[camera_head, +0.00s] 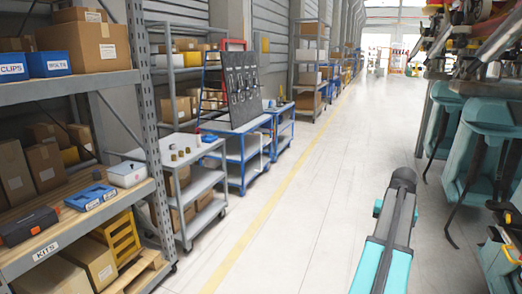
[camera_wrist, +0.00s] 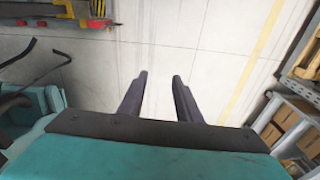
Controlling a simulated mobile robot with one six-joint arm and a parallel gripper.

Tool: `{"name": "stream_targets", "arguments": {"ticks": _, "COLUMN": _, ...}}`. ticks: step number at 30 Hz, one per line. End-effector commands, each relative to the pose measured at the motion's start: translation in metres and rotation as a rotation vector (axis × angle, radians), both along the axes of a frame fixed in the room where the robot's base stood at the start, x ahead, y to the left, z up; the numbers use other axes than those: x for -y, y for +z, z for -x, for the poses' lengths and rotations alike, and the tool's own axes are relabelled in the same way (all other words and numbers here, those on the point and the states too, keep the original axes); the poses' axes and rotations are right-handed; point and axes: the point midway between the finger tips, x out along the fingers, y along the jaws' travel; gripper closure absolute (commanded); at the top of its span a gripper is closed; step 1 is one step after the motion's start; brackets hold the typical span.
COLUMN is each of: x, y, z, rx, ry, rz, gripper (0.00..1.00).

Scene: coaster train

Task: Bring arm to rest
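My gripper (camera_wrist: 160,76) shows in the wrist view with its two dark fingers apart. Bare floor shows between the fingers, and nothing is held. In the head view, part of my grey and teal arm (camera_head: 388,240) reaches up from the bottom edge at the right of centre, above the aisle floor. I cannot make out my gripper in the head view.
A storage rack (camera_head: 146,110) with boxes stands at the left, with a grey cart (camera_head: 202,185) and a blue workbench (camera_head: 243,155) beyond it. Teal coaster seats (camera_head: 465,125) hang at the right, near my arm. The pale aisle floor (camera_head: 325,150) is clear.

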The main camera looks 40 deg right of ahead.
Motion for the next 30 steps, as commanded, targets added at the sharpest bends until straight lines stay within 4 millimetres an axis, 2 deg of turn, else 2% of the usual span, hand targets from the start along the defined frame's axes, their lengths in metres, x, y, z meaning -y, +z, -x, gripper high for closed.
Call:
{"name": "stream_targets", "arguments": {"ticks": 1, "x": -0.010, "y": -0.014, "z": -0.018, "rx": -0.005, "ry": 0.030, "rz": -0.016, "gripper": 0.69}}
{"name": "stream_targets", "arguments": {"ticks": 3, "x": -0.022, "y": -0.031, "z": -0.040, "rx": -0.013, "ry": 0.066, "rz": -0.038, "gripper": 0.69}}
{"name": "stream_targets", "arguments": {"ticks": 8, "x": -0.054, "y": -0.069, "z": -0.087, "rx": -0.031, "ry": 0.147, "rz": -0.082, "gripper": 0.69}}
{"name": "stream_targets", "arguments": {"ticks": 15, "x": -0.111, "y": -0.126, "z": -0.148, "rx": -0.066, "ry": 0.269, "rz": -0.144, "gripper": 0.69}}
{"name": "stream_targets", "arguments": {"ticks": 21, "x": -0.167, "y": -0.172, "z": -0.190, "rx": -0.102, "ry": 0.369, "rz": -0.192, "gripper": 0.69}}
{"name": "stream_targets", "arguments": {"ticks": 30, "x": -0.259, "y": -0.240, "z": -0.233, "rx": -0.165, "ry": 0.517, "rz": -0.256, "gripper": 0.69}}
